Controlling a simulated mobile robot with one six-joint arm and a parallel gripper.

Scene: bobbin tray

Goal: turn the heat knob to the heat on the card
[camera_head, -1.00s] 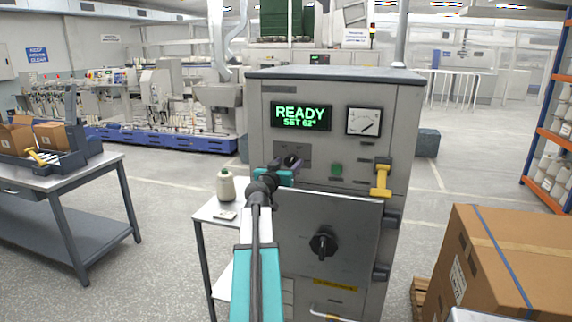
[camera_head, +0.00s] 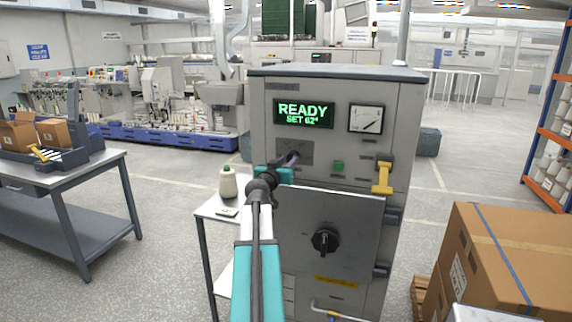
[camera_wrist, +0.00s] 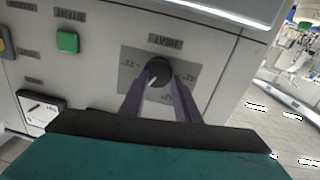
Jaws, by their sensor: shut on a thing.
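The heat knob (camera_wrist: 158,72) is a dark round knob with a pale pointer line, on a grey plate marked with small numbers that I cannot read surely. My gripper (camera_wrist: 160,80) has its two purple fingers on either side of the knob, shut on it. In the head view my gripper (camera_head: 290,160) reaches the front of the grey machine (camera_head: 350,85) and hides the knob. The machine's green display (camera_head: 303,114) reads READY, SET 62°. A small white card-like piece (camera_head: 227,212) lies on the side table; its writing is too small to read.
A green START button (camera_head: 338,166) and a dial gauge (camera_head: 366,119) are close by on the panel. A yellow handle (camera_head: 382,178) and a door with a black knob (camera_head: 325,242) are lower. A thread cone (camera_head: 228,182) stands on the side table (camera_head: 207,211). Cartons (camera_head: 500,260) stand at right.

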